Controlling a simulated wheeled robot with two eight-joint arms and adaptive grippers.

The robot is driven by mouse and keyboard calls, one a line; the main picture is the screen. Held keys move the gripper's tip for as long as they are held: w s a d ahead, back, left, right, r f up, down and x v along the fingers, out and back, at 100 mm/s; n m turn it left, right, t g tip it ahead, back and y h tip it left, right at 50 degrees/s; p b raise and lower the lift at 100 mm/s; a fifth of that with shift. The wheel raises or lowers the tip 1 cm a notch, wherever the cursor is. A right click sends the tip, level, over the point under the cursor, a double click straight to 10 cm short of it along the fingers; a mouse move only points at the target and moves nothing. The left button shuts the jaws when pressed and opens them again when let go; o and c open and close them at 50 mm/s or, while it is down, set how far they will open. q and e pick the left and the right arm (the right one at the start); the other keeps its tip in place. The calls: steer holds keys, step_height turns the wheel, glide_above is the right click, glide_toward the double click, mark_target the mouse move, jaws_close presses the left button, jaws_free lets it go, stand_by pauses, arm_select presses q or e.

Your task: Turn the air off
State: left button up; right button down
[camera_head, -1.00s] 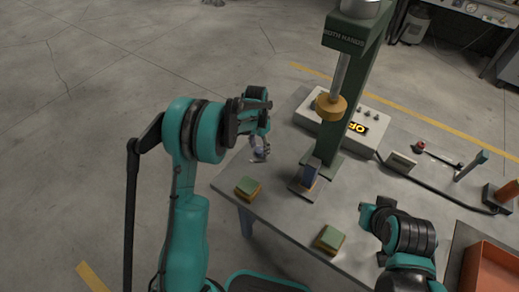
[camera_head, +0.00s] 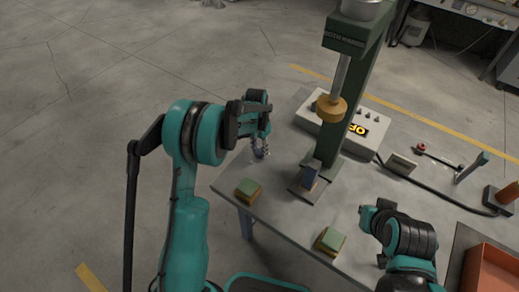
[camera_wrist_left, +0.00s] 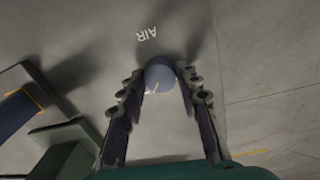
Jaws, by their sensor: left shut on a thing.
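The air knob (camera_wrist_left: 160,72) is a round blue-grey knob on the grey bench top, beside the upside-down word AIR (camera_wrist_left: 147,34) in the left wrist view. My left gripper (camera_wrist_left: 162,88) is shut on it, with a dark finger on each side. In the head view the left gripper (camera_head: 262,150) points down at the bench's far left part, and its fingers mostly hide the knob. My right gripper (camera_head: 368,214) is over the bench's near side. Its fingers are too unclear to judge.
A green press (camera_head: 330,125) with a brass-coloured head stands right of the left gripper. Behind it a white control box (camera_head: 345,118) shows yellow letters, partly hidden. An orange tray (camera_head: 490,270) is at lower right.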

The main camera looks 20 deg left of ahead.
mark_target(258, 153)
arm_select(q)
steer(key=n, duration=0.8)
steer(key=shift+s+n+b, duration=0.1)
steer(key=shift+n+b, duration=0.2)
steer(key=n, duration=0.4)
steer(key=shift+t, duration=0.3)
steer(key=shift+n, duration=2.1)
steer(key=o, duration=1.2)
steer(key=shift+c, duration=0.2)
steer(key=shift+r, duration=0.1)
step_height(258, 153, up, 12)
steer(key=shift+s+a, duration=0.15)
steer(key=shift+s, duration=0.2)
